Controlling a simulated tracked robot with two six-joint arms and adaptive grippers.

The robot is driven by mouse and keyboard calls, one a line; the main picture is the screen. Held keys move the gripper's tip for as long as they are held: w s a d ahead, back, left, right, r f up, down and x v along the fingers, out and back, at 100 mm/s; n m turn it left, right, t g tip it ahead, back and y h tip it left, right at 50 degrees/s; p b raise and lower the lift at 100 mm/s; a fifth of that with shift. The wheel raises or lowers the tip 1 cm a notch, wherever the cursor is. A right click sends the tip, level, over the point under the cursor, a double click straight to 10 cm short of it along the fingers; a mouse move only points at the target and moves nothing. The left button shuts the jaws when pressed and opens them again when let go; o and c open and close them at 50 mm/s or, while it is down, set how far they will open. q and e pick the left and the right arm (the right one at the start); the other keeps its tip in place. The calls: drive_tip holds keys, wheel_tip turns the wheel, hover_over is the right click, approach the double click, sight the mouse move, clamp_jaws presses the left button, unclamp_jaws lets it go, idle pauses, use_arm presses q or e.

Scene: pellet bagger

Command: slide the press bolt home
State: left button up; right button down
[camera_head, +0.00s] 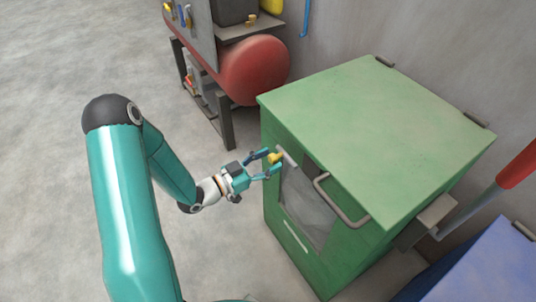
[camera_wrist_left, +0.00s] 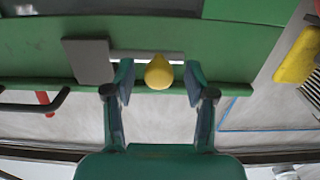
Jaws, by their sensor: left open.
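The green press (camera_head: 375,140) stands at the right of the head view, its front facing my left arm. The press bolt shows as a yellow knob (camera_head: 276,157) at the front's upper left; the knob also shows in the left wrist view (camera_wrist_left: 159,72). There a pale rod (camera_wrist_left: 130,56) runs behind the knob, beside a grey plate (camera_wrist_left: 88,61). My left gripper (camera_head: 270,164) is open, with one finger on each side of the knob. In the left wrist view (camera_wrist_left: 160,85) gaps show between both fingertips and the knob. My right gripper is out of view.
A bar handle (camera_head: 340,202) sticks out of the press front, right of the bolt, beside a grey window (camera_head: 305,208). A red tank (camera_head: 254,70) on a dark stand is behind the gripper. A blue box (camera_head: 490,265) stands at lower right. The floor at left is clear.

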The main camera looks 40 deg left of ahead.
use_arm(q)
drive_tip(key=shift+x, duration=1.05)
clamp_jaws()
